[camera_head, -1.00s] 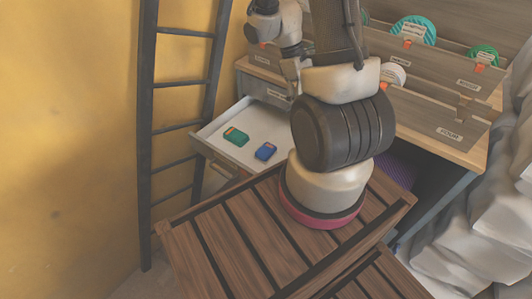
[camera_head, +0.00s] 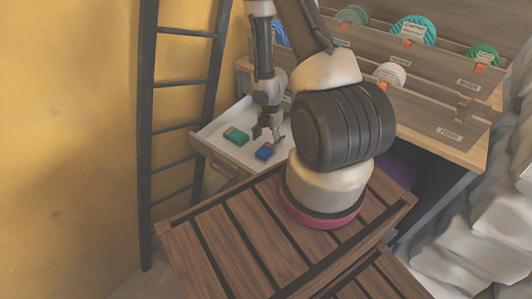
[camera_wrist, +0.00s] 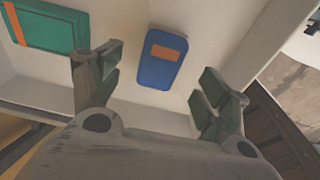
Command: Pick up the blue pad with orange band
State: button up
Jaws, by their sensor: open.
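The blue pad with an orange band (camera_head: 265,151) lies flat in the open white drawer (camera_head: 222,123). In the wrist view the blue pad (camera_wrist: 162,60) lies ahead of my gripper, between the lines of its two fingers. My gripper (camera_head: 267,132) is above the drawer, close over the blue pad. In the wrist view my gripper (camera_wrist: 155,92) has its fingers spread wide with nothing between them. A green pad with an orange band (camera_head: 236,136) lies to the left of the blue one; it also shows in the wrist view (camera_wrist: 45,27).
The drawer walls surround the pads closely. A dark ladder (camera_head: 148,130) stands against the yellow wall at left. Wooden racks (camera_head: 440,75) with round plates stand behind, on the cabinet. A slatted wooden surface (camera_head: 215,250) is in front.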

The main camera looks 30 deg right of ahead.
aim_at(266, 149)
jog(key=shift+s+a+f, duration=0.1)
jog(key=shift+a+f, duration=0.05)
jog(key=shift+f, duration=0.75)
jog(key=shift+s+a+f, duration=0.1)
jog(key=shift+a+f, duration=0.1)
jog(key=shift+f, duration=0.65)
jog(key=shift+a+f, duration=0.15)
jog(key=shift+f, duration=0.75)
jog(key=shift+f, duration=0.2)
jog(key=c, duration=1.2)
jog(key=shift+r, duration=0.1)
